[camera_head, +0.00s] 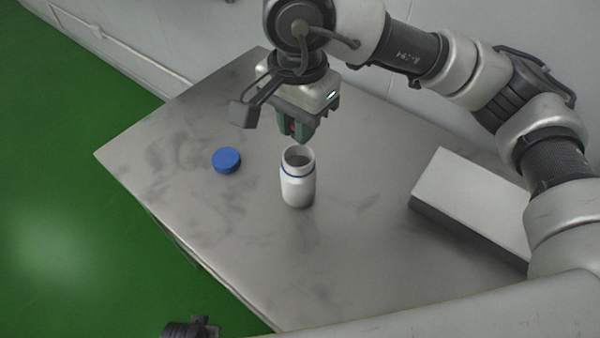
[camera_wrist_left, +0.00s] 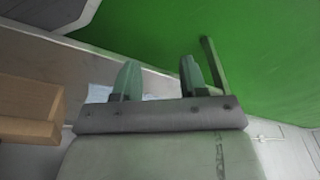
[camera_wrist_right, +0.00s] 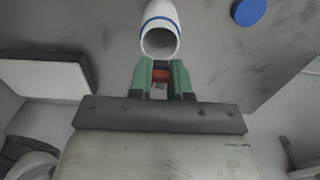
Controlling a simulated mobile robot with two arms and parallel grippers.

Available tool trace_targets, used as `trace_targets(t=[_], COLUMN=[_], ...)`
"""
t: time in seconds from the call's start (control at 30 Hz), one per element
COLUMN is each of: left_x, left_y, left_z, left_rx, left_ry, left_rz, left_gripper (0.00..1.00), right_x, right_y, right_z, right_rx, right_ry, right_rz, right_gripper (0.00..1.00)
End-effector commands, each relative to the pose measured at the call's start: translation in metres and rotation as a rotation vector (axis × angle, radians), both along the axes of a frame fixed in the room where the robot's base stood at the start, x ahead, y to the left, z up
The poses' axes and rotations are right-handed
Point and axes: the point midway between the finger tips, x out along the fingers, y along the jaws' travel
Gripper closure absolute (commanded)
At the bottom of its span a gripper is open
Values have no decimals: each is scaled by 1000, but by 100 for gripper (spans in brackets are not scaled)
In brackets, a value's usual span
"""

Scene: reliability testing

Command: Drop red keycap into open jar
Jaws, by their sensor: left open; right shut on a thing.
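The white jar (camera_head: 298,184) with a blue ring stands upright and open on the metal table. It also shows in the right wrist view (camera_wrist_right: 160,22), its mouth just beyond the fingertips. My right gripper (camera_head: 293,132) is above and behind the jar in the head view, pointing down, apart from it. It is shut on the red keycap (camera_wrist_right: 161,75), which shows between the green fingers. The keycap is mostly hidden by the fingers in the head view. My left gripper (camera_wrist_left: 158,80) is open and empty, away from the jar. Its fingers do not show clearly in the head view.
A blue lid (camera_head: 226,160) lies on the table (camera_head: 240,240) left of the jar. A white-topped box (camera_head: 470,197) sits at the table's right side. The table is clear around the jar. Green floor (camera_head: 60,220) lies beyond the left edge, and a wall stands behind.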

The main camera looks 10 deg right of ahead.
Motion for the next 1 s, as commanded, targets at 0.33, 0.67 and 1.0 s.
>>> trace_targets(t=[0.33, 0.67, 1.0], left_x=[9, 7, 13], left_y=[-1, -2, -2], left_z=[16, 27, 41], left_rx=[-3, -3, -3], left_ry=[-19, -15, -30], left_rz=[2, 3, 4], left_gripper=[57, 57, 57], right_x=[0, 0, 0], right_y=[0, 0, 0], right_z=[-5, -9, -13], right_rx=[0, 0, 0], right_ry=[0, 0, 0], right_rz=[0, 0, 0], right_gripper=[100, 100, 100])
